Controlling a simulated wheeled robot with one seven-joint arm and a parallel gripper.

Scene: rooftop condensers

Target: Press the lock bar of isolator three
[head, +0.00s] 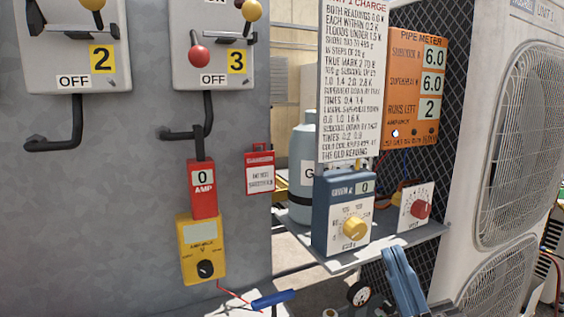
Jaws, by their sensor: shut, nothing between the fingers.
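Isolator three (213,30) is a pale grey box on the grey wall at the upper middle, with a yellow "3" label and an "OFF" label. Its top is cut off. It carries a red ball (199,56), a yellow ball (252,10) and a short dark bar (234,37). A black hooked bar (207,110) comes out below it and bends left. I cannot tell which part is the lock bar. My gripper (395,255), blue-grey, is at the lower right with its fingers shut and empty. It is well below and right of isolator three, apart from it.
Isolator two (75,70), also OFF, is at the left. A red-and-yellow amp meter (202,225) hangs below isolator three. A shelf (410,238) with dial boxes, a text board (352,80) and a condenser unit (500,150) stand to the right. Bare wall lies at lower left.

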